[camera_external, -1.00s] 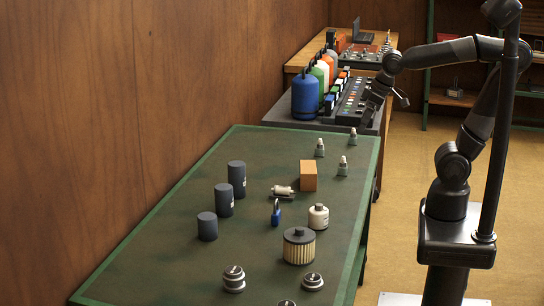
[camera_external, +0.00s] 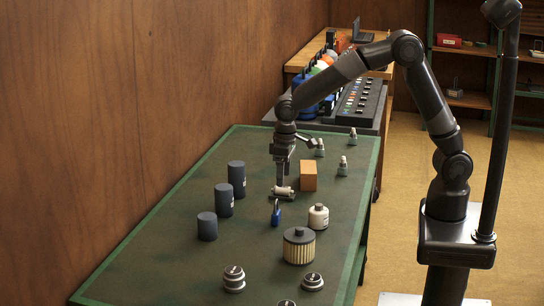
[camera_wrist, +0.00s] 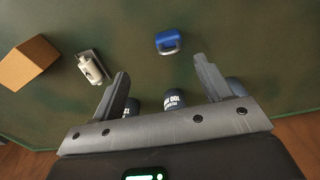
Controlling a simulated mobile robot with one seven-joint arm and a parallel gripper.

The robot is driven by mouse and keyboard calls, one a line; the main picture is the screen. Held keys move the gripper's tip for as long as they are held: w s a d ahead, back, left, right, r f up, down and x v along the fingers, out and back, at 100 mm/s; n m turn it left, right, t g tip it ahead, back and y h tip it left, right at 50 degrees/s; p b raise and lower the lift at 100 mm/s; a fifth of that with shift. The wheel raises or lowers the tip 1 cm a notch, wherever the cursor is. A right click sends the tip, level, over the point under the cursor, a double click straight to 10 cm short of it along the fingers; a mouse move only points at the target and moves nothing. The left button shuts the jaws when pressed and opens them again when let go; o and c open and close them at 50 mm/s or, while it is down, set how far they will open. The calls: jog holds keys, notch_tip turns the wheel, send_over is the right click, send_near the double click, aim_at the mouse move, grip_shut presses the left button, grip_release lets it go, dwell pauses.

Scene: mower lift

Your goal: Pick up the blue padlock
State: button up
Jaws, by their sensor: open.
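The blue padlock (camera_external: 276,214) stands on the green table top, near its middle. It also shows in the wrist view (camera_wrist: 168,40), beyond and between the fingertips, with its metal shackle toward me. My gripper (camera_external: 281,184) points down over the table, behind the padlock in the external view and close to the small silver cylinder part. In the wrist view the two fingers (camera_wrist: 160,78) are spread wide with nothing between them touching. The padlock is apart from both fingers.
The silver cylinder part (camera_external: 284,193) and an orange-brown block (camera_external: 308,176) are close to my gripper. Dark cylinders (camera_external: 224,200) stand on the left. Bare table lies left of the padlock.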

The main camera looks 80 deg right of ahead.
aim_at(276, 213)
jog(key=f, duration=0.1)
jog(key=w+a+f, duration=0.1)
jog(key=f, duration=0.1)
jog(key=shift+w+a+f, duration=0.2)
jog(key=shift+w+a, duration=0.05)
jog(key=shift+a, duration=0.1)
notch_tip(276, 213, down, 5)
jog(key=shift+r, duration=0.15)
jog(key=shift+w+d+f, duration=0.1)
jog(key=shift+f, duration=1.35)
jog(key=shift+w+f, duration=0.1)
jog(key=shift+f, duration=1.35)
jog(key=shift+c, duration=0.4)
jog(key=c, duration=1.1)
